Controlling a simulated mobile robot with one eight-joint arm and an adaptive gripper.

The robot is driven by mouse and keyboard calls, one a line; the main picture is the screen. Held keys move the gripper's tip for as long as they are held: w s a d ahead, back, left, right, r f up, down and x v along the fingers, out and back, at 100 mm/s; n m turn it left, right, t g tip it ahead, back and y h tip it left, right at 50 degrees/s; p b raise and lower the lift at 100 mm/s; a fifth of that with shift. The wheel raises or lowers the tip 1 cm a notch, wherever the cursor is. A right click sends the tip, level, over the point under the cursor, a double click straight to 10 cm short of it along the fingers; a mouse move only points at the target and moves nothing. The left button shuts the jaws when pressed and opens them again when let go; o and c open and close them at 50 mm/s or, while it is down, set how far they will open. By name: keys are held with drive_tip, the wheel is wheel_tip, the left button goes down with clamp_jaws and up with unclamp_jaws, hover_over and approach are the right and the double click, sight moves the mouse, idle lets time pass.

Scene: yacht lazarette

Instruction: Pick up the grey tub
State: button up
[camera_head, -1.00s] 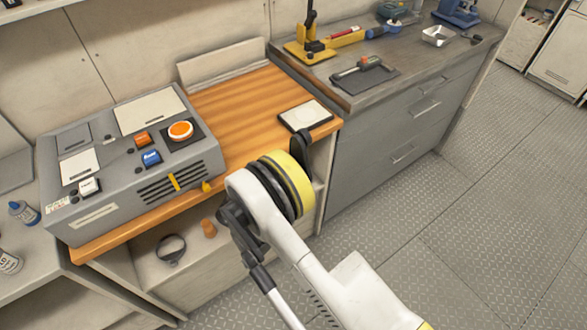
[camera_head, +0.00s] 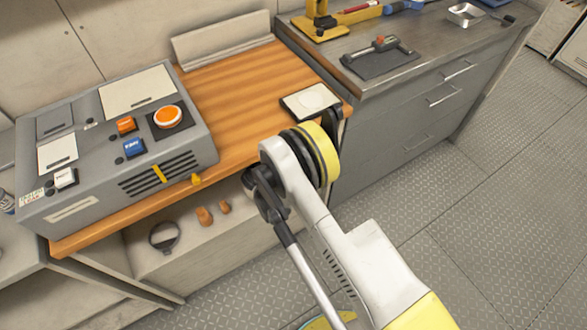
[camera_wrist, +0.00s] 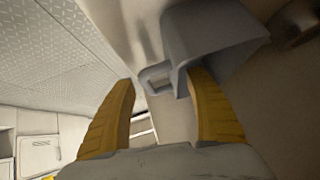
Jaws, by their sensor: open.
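The grey tub (camera_wrist: 212,42) shows in the upper middle of the wrist view, with a small loop handle (camera_wrist: 156,80) on its left side. My gripper (camera_wrist: 163,78) is open, with its two yellow fingers apart. In this view the handle appears between the fingertips, and the right finger overlaps the tub's lower edge. I cannot tell whether either finger touches the tub. In the head view my arm reaches toward the cabinet under the wooden counter, and the tub and fingers are hidden there.
The wooden counter (camera_head: 240,85) carries a grey control box (camera_head: 110,140) and a pale pad (camera_head: 311,102). The shelf below holds a black ring clamp (camera_head: 164,237) and small orange-brown pieces (camera_head: 205,216). A grey drawer cabinet (camera_head: 400,130) stands to the right. The floor at right is clear.

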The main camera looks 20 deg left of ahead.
drive_tip(key=shift+w, duration=0.15)
clamp_jaws()
idle(0.4)
